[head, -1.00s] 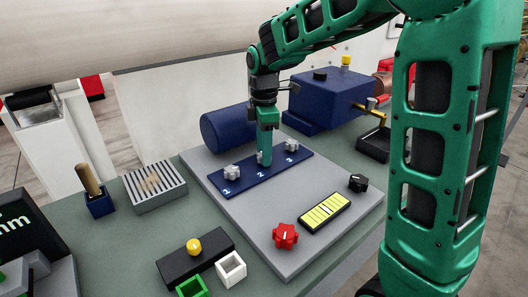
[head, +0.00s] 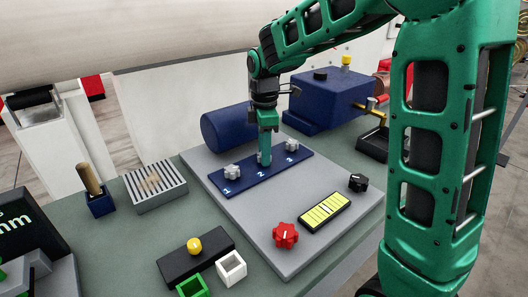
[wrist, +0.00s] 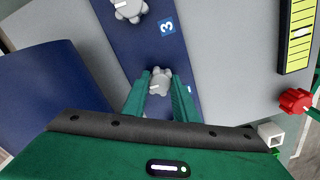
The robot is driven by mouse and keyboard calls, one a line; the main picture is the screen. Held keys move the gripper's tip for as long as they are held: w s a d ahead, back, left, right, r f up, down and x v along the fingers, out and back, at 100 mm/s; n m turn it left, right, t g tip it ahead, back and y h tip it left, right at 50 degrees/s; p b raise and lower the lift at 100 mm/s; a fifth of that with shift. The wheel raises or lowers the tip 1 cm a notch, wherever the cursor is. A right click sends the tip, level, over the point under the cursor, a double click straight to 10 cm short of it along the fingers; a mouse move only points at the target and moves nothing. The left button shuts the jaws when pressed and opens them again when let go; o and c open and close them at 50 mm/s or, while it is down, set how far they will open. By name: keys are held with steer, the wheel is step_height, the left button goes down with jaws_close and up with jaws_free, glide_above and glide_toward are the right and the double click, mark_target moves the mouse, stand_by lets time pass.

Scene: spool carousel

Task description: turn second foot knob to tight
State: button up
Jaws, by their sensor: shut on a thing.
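The second foot knob (wrist: 160,82) is a light grey lobed knob on the dark blue strip (head: 238,184), in the middle beside the number 2. My gripper (head: 264,158) points straight down over it. In the wrist view my gripper (wrist: 161,92) has a finger on each side of the knob and is shut on it. The head view mostly hides this knob behind the fingers. The first knob (head: 233,171) and the third knob (head: 292,145) stand free on either side. A pale pointer mark shows on the second knob in the wrist view.
The strip lies on a grey plate (head: 300,262) with a red knob (head: 285,235), a yellow level gauge (head: 325,213) and a black knob (head: 357,182). A blue cylinder (head: 226,131) and a blue machine block (head: 330,98) stand behind.

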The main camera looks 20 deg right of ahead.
steer(key=m, duration=0.3)
steer(key=shift+w+d+r+m, duration=0.1)
steer(key=shift+w+r+m, duration=0.05)
steer(key=shift+w+m, duration=0.15)
steer(key=m, duration=0.3)
steer(key=shift+m, duration=0.4)
steer(key=m, duration=1)
steer(key=shift+m, duration=2.6)
steer(key=shift+s+a, duration=0.1)
steer(key=shift+a, duration=0.1)
steer(key=o, duration=1.1)
steer(key=shift+c, duration=0.2)
